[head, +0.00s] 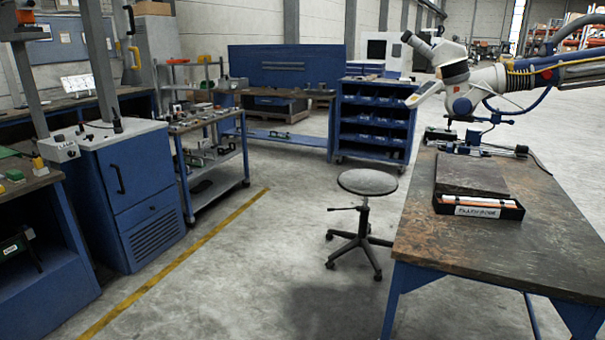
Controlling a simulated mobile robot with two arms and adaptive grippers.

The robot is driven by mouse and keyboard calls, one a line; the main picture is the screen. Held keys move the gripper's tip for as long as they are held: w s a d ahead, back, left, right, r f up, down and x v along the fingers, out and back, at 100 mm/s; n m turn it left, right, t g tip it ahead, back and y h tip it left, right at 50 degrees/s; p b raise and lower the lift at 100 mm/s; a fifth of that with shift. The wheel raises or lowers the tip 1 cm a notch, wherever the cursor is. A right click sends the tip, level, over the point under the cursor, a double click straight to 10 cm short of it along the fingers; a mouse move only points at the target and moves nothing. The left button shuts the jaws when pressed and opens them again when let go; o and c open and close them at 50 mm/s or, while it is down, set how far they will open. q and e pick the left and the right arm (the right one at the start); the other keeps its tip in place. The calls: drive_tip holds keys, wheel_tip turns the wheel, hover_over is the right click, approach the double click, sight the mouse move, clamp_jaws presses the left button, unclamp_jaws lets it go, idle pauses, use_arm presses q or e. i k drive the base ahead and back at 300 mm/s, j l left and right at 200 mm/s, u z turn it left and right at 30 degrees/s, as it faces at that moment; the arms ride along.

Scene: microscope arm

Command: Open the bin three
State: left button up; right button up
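A blue shelf rack (374,119) stands at the back centre, with several rows of small blue bins (372,138) on its shelves. I cannot make out any numbers on them, so I cannot tell which one is bin three. The rack is far off across the floor. Neither of my grippers is in view.
A worn workbench (440,236) with a black tray (479,208) and a microscope arm (455,75) stands at right. A round stool (367,182) stands mid-floor before the rack. Blue cabinet (146,170) and tool cart (214,154) line the left.

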sight(366, 95)
drive_tip(key=i+j+u, duration=0.3)
drive_tip(key=i, duration=0.55)
drive_tip(key=i+l+u, duration=0.1)
drive_tip(key=i+u, duration=0.2)
drive_tip(key=i, duration=0.55)
drive_tip(key=i+j+z, duration=0.1)
drive_tip(key=i+z, duration=0.2)
drive_tip(key=i, duration=2.55)
drive_tip(key=i+z, duration=0.15)
drive_tip(key=i, duration=0.4)
drive_tip(key=i+z, duration=0.1)
drive_tip(key=i, duration=0.4)
drive_tip(key=i+z, duration=0.15)
drive_tip(key=i, duration=0.4)
drive_tip(key=i+j+z, duration=0.15)
drive_tip(key=i, duration=0.35)
drive_tip(key=i+j+z, duration=0.15)
drive_tip(key=i, duration=0.35)
drive_tip(key=i+l+z, duration=0.1)
drive_tip(key=i, duration=0.4)
drive_tip(key=i+l+z, duration=0.15)
drive_tip(key=i, duration=0.4)
drive_tip(key=i+l+z, duration=0.1)
drive_tip(key=i, duration=0.45)
drive_tip(key=l, duration=0.1)
